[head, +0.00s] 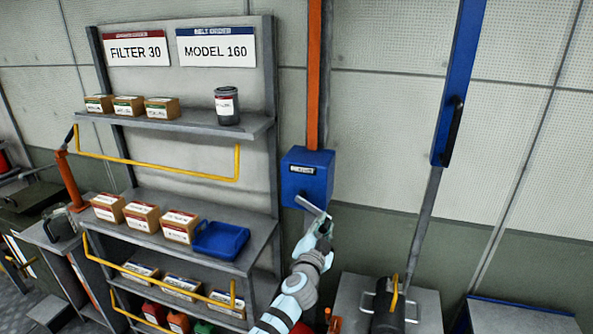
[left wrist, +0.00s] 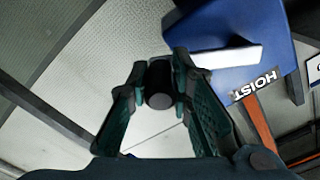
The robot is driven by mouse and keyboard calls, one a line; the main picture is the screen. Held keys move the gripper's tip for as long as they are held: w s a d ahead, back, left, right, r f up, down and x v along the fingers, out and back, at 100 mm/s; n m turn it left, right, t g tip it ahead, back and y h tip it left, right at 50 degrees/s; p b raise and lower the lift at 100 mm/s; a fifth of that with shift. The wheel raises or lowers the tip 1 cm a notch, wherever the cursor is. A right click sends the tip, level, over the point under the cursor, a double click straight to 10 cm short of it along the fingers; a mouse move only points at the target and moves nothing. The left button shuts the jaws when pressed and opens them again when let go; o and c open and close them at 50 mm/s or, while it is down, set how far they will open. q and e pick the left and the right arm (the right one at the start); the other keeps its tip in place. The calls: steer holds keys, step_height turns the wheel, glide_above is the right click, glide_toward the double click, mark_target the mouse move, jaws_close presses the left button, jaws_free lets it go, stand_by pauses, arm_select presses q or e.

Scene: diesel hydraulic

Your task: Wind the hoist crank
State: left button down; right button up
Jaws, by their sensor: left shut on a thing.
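The blue hoist box (head: 307,172) is fixed to the orange post on the wall, right of the shelf. Its light grey crank arm (head: 311,206) slants down to the right from the front of the box. My left gripper (head: 321,228) is at the lower end of the crank. In the left wrist view its fingers are shut around the dark round crank handle (left wrist: 159,98), seen end-on. The crank arm (left wrist: 228,57) runs from there toward the blue box (left wrist: 225,22) with the HOIST label. My right gripper is in neither view.
A blue and grey lever-like bar (head: 456,100) slants on the right above a grey cabinet (head: 427,308).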

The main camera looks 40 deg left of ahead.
arm_select(q)
steer(key=s+a+f, duration=0.1)
steer(key=a+f, duration=0.1)
steer(key=a, duration=0.3)
steer(key=s+a+f, duration=0.2)
steer(key=a, duration=0.4)
steer(key=shift+s, duration=0.3)
steer(key=c, duration=1.9)
jaws_free()
steer(key=shift+d, duration=0.1)
steer(key=shift+f, duration=0.1)
steer(key=v, duration=1.2)
